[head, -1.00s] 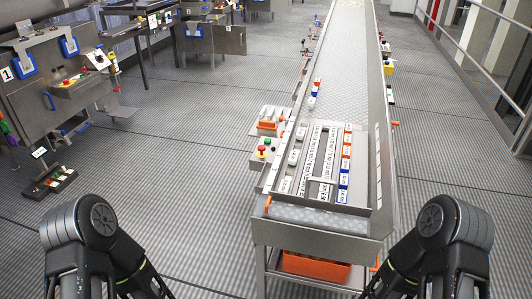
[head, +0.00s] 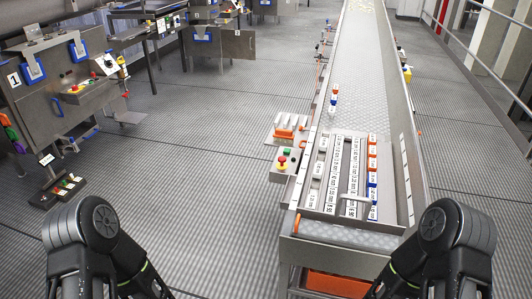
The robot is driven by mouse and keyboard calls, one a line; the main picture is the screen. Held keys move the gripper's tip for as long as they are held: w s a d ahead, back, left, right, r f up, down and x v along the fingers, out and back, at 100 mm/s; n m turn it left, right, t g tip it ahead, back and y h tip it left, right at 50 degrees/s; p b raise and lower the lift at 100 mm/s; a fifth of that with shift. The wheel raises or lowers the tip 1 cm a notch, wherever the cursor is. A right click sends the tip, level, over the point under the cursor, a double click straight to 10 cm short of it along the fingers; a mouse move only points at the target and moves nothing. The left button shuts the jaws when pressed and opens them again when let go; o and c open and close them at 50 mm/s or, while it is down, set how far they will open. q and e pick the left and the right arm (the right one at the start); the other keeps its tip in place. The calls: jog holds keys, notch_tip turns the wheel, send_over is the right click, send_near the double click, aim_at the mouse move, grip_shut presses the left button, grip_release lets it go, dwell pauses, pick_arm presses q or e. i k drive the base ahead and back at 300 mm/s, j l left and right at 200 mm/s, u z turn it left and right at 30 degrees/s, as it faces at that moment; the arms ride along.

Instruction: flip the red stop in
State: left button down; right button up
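I cannot pick out for sure which part is the red stop. A red mushroom button (head: 282,162) sits on a yellow base on a small control box left of the conveyor (head: 360,234). A small orange-red piece (head: 297,223) is at the conveyor's near left corner, and another (head: 419,133) is on its right side. Small red parts (head: 321,47) show along the far left rail, too small to tell apart. My two arms show only as dark links at the bottom left and bottom right. Both grippers are outside the picture.
Rows of labelled blocks lie in a metal frame (head: 352,217) on the conveyor's near end. A few small blocks (head: 334,98) stand farther up the belt. An orange bin (head: 335,284) is underneath. Workstations (head: 60,85) stand at left. Open floor (head: 200,190) lies left of the conveyor.

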aim_at(282, 160)
jog(key=i+j, duration=0.15)
jog(key=j, duration=0.2)
jog(key=i+j, duration=0.35)
jog(key=j, duration=0.3)
jog(key=z, duration=1.35)
